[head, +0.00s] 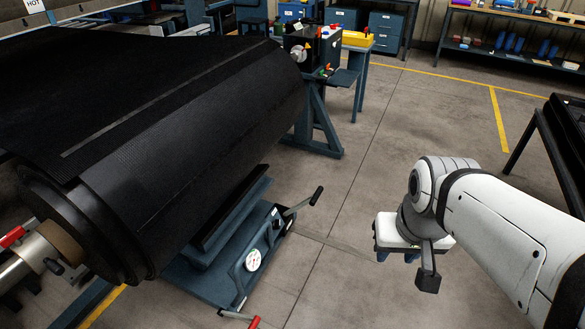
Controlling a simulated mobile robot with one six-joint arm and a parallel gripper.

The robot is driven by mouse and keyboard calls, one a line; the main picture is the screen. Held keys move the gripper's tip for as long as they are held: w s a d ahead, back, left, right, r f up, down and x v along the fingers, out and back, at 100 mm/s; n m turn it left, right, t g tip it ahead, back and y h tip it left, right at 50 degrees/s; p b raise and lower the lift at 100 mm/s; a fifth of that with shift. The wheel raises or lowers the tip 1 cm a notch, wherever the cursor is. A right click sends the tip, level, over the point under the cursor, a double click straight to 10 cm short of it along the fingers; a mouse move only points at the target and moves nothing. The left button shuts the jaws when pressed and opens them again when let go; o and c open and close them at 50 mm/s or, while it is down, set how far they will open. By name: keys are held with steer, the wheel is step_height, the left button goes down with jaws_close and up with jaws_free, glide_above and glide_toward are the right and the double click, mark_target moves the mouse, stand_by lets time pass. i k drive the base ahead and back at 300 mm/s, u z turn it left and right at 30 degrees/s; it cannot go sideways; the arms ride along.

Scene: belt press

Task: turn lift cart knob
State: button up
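The blue lift cart (215,279) stands on the floor at the lower middle, under the large black belt roll (170,180). A round white dial or knob (253,260) with dark markings is on its near right side. A lever with a black grip (316,196) sticks out from the cart's right end. My gripper (411,256) hangs in the air to the right of the cart, apart from it and pointing down. Its fingers are mostly hidden behind the wrist, so I cannot see whether they are open or what is between them.
A red-handled bar (254,322) lies low by the cart's front edge. A blue stand (318,130) with a control box (320,50) is beyond the roll. A dark frame (560,150) stands at the right edge. The concrete floor between cart and arm is clear.

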mark_target(276, 225)
steer(key=i, duration=0.9)
steer(key=z, duration=0.05)
